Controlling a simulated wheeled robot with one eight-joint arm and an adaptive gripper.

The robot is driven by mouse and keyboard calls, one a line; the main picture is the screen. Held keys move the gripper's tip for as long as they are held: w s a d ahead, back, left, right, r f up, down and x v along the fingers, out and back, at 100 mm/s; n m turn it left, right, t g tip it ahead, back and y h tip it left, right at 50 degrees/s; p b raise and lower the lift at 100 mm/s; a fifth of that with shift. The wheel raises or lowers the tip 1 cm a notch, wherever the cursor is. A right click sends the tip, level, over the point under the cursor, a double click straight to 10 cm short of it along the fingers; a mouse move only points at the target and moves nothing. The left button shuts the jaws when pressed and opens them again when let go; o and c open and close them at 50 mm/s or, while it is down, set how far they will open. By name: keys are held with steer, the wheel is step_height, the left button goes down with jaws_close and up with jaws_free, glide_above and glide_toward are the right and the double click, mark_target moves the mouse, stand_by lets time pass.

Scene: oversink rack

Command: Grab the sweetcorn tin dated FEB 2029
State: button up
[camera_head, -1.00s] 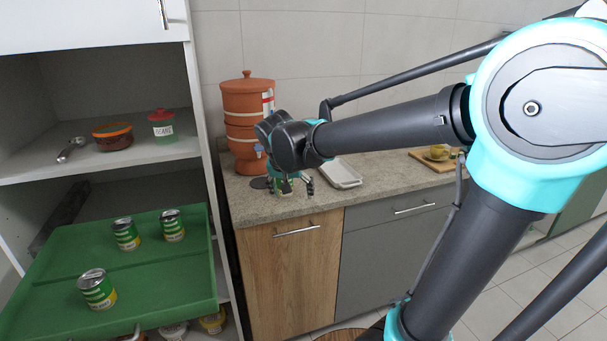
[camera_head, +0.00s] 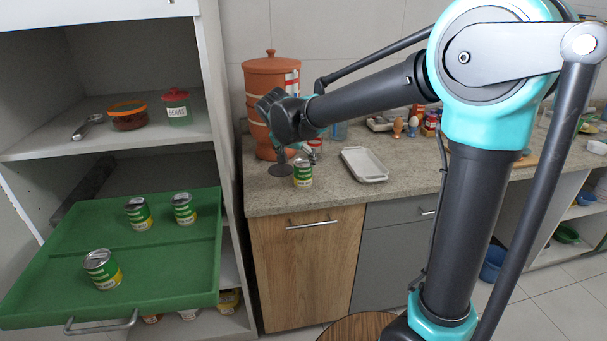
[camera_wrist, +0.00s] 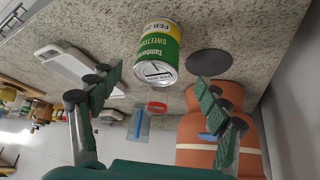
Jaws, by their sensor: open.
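A green and yellow sweetcorn tin (camera_head: 303,173) stands upright on the stone counter. In the wrist view the tin (camera_wrist: 160,48) shows the word SWEETCORN and a date label beginning FEB 20; the last digits cannot be read. My gripper (camera_wrist: 157,90) is open and empty, its two fingers spread to either side of the line to the tin, which is beyond the fingertips. In the head view my gripper (camera_head: 297,150) is just above and behind the tin. Three similar tins stand in the green tray: one at the front (camera_head: 102,269), two behind (camera_head: 138,213) (camera_head: 183,208); their dates are unreadable.
A terracotta water filter (camera_head: 270,80) stands close behind my gripper. A dark round disc (camera_wrist: 209,62) lies beside the tin. A white tray (camera_head: 364,165) lies to its right. The cabinet side wall (camera_head: 222,130) bounds the left. The front counter strip is clear.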

mark_target(303, 171)
steer(key=shift+s+x, duration=0.1)
steer(key=shift+x, duration=1.75)
steer(key=shift+s+x, duration=0.15)
steer(key=shift+x, duration=1.7)
steer(key=shift+d+f, duration=0.1)
steer(key=shift+f, duration=0.05)
steer(key=c, duration=1.5)
